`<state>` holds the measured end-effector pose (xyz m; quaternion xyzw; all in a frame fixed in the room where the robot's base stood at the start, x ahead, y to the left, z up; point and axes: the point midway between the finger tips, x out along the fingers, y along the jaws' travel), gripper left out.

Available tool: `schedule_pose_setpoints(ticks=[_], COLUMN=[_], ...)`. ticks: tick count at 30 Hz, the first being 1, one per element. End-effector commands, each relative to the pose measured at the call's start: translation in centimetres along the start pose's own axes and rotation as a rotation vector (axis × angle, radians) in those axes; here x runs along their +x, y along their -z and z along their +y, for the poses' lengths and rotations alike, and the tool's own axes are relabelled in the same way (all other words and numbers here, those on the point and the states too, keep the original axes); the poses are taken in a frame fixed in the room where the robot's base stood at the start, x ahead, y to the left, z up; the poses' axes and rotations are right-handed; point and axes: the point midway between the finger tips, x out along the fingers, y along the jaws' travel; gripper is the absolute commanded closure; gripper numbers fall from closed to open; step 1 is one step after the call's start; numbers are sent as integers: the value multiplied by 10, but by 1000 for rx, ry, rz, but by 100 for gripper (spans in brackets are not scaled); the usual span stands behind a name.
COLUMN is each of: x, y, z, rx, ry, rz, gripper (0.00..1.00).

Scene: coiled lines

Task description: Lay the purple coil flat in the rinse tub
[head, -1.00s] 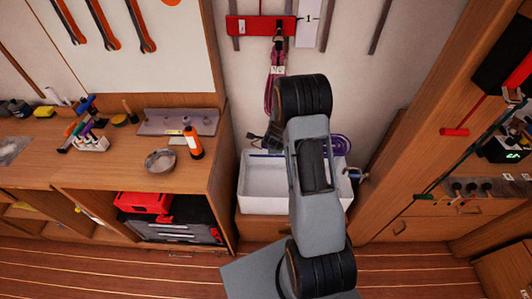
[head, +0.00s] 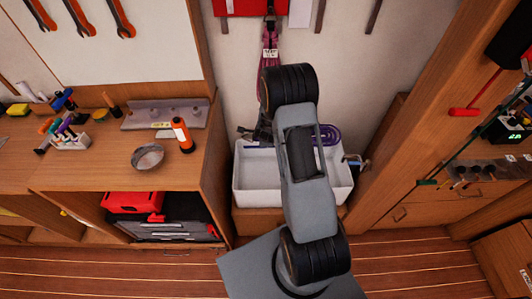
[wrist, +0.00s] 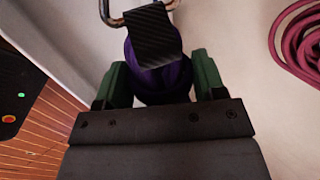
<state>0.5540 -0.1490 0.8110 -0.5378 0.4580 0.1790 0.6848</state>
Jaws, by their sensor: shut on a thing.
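The purple coil (head: 328,134) shows at the back of the white rinse tub (head: 242,185), to the right of my arm. My arm hides its middle. In the wrist view, my gripper (wrist: 158,78) has its green fingers shut on the bunched purple coil (wrist: 178,75). A black textured tag and a metal shackle (wrist: 112,14) sit just beyond the fingers. In the head view the gripper is mostly hidden behind my arm. The visible tub floor is white and bare. I cannot tell whether the coil touches the tub.
A magenta coil (head: 270,45) hangs on the wall behind the tub; it also shows in the wrist view (wrist: 298,40). A tap (head: 356,162) is at the tub's right.

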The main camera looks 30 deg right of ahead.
Motion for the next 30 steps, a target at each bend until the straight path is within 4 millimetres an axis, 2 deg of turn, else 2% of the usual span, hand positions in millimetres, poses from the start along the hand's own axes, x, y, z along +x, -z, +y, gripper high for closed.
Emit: schedule_pose_setpoints(ticks=[1, 5, 6, 12, 30], x=[13, 31, 40, 64, 88], y=[0, 1, 1, 1, 1], z=[8, 20, 28, 43, 60], rx=[-3, -1, -1, -1, -1], ry=[3, 3, 1, 4, 4], rz=[1, 1, 2, 1, 1], gripper=[98, 98, 98, 98, 98])
